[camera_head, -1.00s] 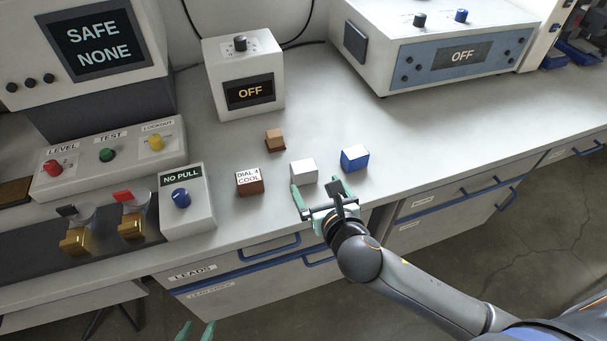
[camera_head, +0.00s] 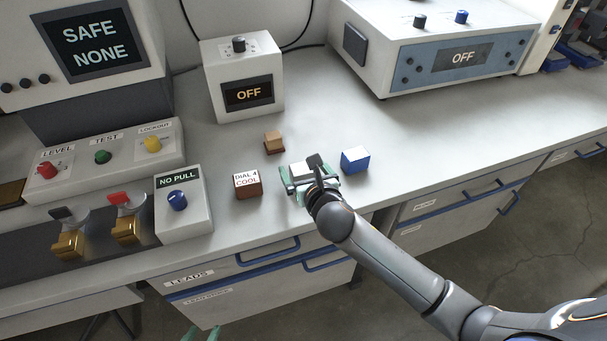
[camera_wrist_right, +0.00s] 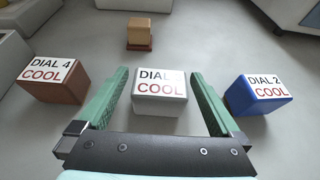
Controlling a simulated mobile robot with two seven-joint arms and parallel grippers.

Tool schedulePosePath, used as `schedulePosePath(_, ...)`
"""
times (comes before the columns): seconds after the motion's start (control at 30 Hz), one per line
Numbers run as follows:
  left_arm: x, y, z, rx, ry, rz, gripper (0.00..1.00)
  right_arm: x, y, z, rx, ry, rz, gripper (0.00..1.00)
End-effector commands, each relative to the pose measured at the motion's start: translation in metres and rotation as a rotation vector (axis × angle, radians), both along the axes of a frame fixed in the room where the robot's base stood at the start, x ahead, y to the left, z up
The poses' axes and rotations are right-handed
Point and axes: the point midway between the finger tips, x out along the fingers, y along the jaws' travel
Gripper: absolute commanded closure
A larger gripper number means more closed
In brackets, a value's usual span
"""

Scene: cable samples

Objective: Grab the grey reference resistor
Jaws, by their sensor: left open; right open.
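The grey resistor block (camera_wrist_right: 160,98) has a white top label reading DIAL and COOL, its number partly unclear. In the right wrist view it stands between the two green fingers of my right gripper (camera_wrist_right: 160,76), with a visible gap on each side. In the head view my right gripper (camera_head: 309,173) hides most of the grey block (camera_head: 299,169). My right gripper is open.
A brown DIAL 4 block (camera_head: 248,186) stands left of the grey one, a blue DIAL 2 block (camera_head: 355,160) to its right. A small tan block (camera_head: 274,142) stands behind. A NO PULL box (camera_head: 184,205) is further left.

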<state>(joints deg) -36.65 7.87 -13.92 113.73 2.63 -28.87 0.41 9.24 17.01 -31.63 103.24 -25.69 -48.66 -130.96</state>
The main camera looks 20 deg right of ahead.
Motion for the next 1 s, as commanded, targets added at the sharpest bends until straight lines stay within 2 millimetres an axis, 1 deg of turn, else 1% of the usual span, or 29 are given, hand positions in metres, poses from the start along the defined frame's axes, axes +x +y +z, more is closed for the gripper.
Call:
schedulePosePath(0.03, 0.0003, 0.0003, 0.0004, 0.000, -0.001, 0.000, 0.50, -0.0002, -0.0001, 0.0000, 0.000, 0.000, 0.000, 0.01)
schedulePosePath(0.07, 0.0004, 0.0003, 0.0005, 0.001, -0.001, 0.000, 0.50, -0.0002, -0.0001, 0.0000, 0.000, 0.000, 0.000, 0.05)
schedulePosePath(0.83, 0.0022, 0.0027, 0.0014, 0.003, -0.009, 0.002, 0.50, -0.0007, -0.0002, -0.0003, -0.001, 0.001, 0.000, 0.91)
schedulePosePath(1.0, 0.0021, 0.0028, 0.0013, 0.004, -0.008, 0.003, 0.50, -0.0004, -0.0002, 0.0006, -0.001, -0.001, 0.000, 0.92)
